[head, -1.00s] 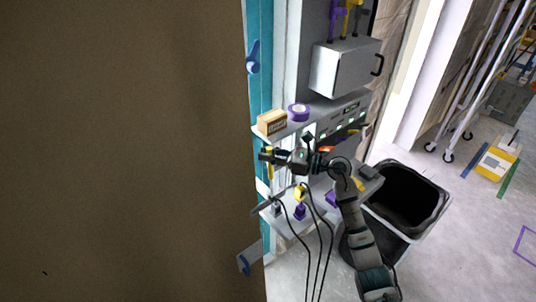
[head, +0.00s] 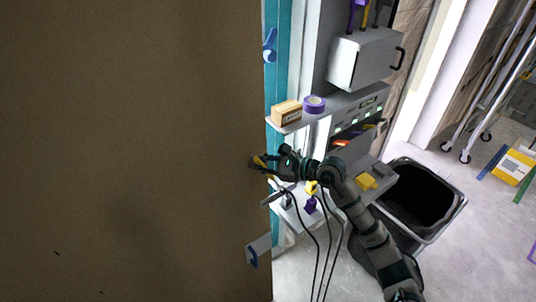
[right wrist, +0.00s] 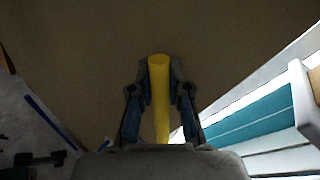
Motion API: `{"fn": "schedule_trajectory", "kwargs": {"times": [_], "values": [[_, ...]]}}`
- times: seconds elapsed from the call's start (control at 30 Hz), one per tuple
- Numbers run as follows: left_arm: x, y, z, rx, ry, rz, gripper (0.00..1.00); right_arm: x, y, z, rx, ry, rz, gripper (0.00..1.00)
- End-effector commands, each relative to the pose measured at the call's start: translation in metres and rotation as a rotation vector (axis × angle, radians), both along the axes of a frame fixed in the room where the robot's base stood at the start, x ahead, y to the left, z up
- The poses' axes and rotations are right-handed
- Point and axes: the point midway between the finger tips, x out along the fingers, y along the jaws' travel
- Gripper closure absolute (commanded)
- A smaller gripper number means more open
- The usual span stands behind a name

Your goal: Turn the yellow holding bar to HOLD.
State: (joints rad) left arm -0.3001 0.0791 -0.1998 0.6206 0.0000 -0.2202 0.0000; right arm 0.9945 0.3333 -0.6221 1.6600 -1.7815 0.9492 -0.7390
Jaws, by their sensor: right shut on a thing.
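The yellow holding bar (right wrist: 159,85) is between the two fingers of my right gripper (right wrist: 160,92) in the right wrist view. The fingers are shut on it, one on each side, and the brown panel lies behind it. In the head view my right gripper (head: 262,163) is at the right edge of the large brown panel (head: 130,150), with a bit of yellow showing at the fingers. The gripper hides most of the bar there. No HOLD marking is readable. My left gripper is not in view.
A shelf with a small box (head: 286,113) and a purple tape roll (head: 314,104) is just above my right arm. A blue lever (head: 270,46) is on the teal post. A black bin (head: 420,195) stands at right.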

Motion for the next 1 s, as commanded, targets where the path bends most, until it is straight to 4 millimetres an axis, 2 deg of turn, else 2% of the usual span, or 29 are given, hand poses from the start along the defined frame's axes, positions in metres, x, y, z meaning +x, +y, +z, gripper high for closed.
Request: {"fn": "schedule_trajectory", "kwargs": {"times": [0.13, 0.4, 0.9, 0.93, 1.0], "values": [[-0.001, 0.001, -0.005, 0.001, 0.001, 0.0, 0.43, -0.01, 0.012, -0.013, -0.075, -0.047, 0.002, 1.0], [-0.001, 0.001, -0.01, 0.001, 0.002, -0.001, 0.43, -0.019, 0.025, -0.024, -0.151, -0.101, 0.001, 1.0], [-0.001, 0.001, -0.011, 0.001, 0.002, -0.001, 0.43, -0.021, 0.027, -0.026, -0.167, -0.113, 0.0, 1.0], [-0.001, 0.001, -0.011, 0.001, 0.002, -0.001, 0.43, -0.021, 0.027, -0.026, -0.167, -0.113, 0.0, 0.79], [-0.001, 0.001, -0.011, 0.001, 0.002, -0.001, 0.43, -0.021, 0.027, -0.025, -0.166, -0.113, 0.0, 0.61]]}}
